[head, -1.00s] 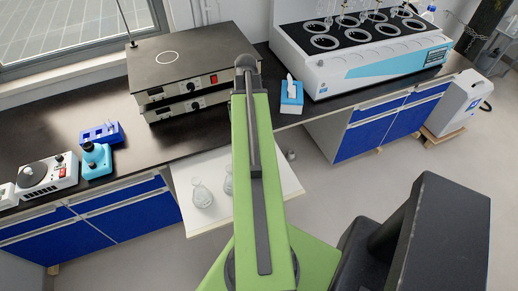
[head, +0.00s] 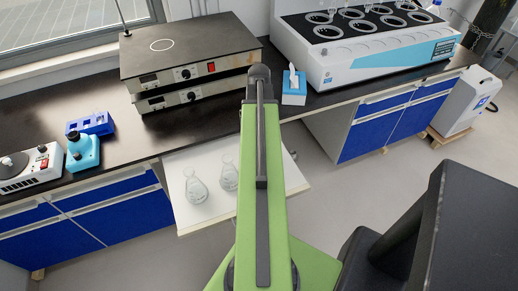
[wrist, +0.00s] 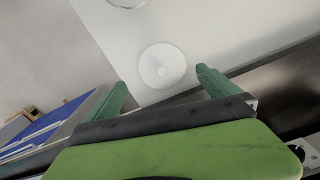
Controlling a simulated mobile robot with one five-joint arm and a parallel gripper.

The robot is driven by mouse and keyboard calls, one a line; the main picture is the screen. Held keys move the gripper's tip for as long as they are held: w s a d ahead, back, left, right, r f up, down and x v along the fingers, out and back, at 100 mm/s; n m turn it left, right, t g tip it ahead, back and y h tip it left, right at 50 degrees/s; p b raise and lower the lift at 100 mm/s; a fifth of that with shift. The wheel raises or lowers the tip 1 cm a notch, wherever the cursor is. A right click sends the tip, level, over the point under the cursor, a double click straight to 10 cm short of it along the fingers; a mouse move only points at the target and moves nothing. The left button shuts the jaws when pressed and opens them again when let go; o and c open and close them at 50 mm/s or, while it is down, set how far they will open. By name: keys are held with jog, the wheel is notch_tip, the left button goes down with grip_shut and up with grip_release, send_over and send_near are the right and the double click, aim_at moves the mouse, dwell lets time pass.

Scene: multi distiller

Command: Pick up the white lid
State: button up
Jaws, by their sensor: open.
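The white lid (wrist: 162,66) is a round disc with a small raised centre. In the wrist view it lies on the white pull-out board (wrist: 200,30), close to the board's edge. My gripper (wrist: 162,80) is open, with one green finger to the lower left of the lid and one to the lower right. The lid appears between and just beyond the fingertips, with nothing held. How far it lies below the fingers I cannot tell. In the head view I cannot make out the lid, and my green arm covers part of the board.
Two glass flasks (head: 195,188) stand on the board left of my arm; a clear round glass rim (wrist: 127,3) shows at the wrist view's top edge. The dark bench (head: 120,125) holds stacked hotplates (head: 190,70), a blue box (head: 294,88) and a large white distiller (head: 370,55).

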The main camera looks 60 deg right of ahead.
jog(key=shift+w+f+b, duration=0.15)
jog(key=shift+f+b, duration=2.45)
jog(key=shift+f, duration=0.45)
jog(key=shift+r, duration=0.15)
jog(key=c, duration=1.2)
